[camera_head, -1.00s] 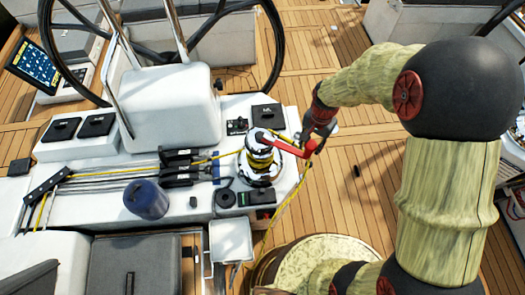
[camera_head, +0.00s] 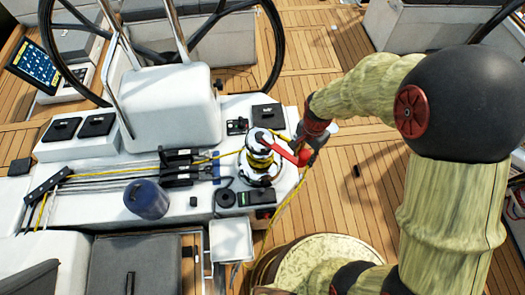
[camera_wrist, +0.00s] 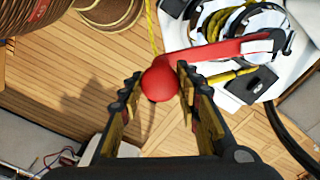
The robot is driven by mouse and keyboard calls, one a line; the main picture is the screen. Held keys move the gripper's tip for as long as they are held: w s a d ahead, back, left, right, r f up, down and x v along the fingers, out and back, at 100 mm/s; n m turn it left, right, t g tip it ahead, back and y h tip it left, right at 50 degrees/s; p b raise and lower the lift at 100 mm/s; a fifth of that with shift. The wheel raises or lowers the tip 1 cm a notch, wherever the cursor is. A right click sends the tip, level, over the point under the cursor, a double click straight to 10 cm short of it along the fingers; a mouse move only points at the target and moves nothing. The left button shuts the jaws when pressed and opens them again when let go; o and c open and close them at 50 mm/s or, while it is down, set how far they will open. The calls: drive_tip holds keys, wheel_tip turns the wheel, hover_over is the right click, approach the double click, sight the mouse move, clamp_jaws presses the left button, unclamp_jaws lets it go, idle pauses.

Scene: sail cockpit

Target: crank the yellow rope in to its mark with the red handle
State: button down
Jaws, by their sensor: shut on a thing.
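The red handle (camera_head: 290,153) sits in the top of the winch (camera_head: 259,160) and points to the right. The yellow rope (camera_head: 262,166) is wrapped around the winch drum, runs left through the black clutches (camera_head: 183,169), and its tail hangs down to the right of the console. My gripper (camera_head: 308,152) is at the handle's outer end. In the wrist view my gripper (camera_wrist: 160,88) is shut on the red knob of the handle (camera_wrist: 222,51). The rope's mark cannot be made out.
A dark blue cylinder (camera_head: 146,199) and a white bin (camera_head: 231,241) are near the winch. The steering wheel (camera_head: 271,45) stands behind the white console. Teak deck (camera_head: 350,200) is open to the right. A round drum-like top (camera_head: 325,255) is in front.

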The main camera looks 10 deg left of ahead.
drive_tip(key=shift+s+f, duration=0.15)
drive_tip(key=shift+s, duration=0.1)
drive_tip(key=s+a+m, duration=0.2)
drive_tip(key=s, duration=0.1)
drive_tip(key=shift+s+a, duration=0.15)
drive_tip(key=shift+a, duration=0.1)
drive_tip(key=shift+s+a+m, duration=1)
drive_tip(key=shift+s+a, duration=0.05)
drive_tip(key=shift+a, duration=0.1)
drive_tip(key=c, duration=1.8)
unclamp_jaws()
drive_tip(key=shift+s+a, duration=0.2)
drive_tip(key=o, duration=0.6)
drive_tip(key=shift+w, duration=0.15)
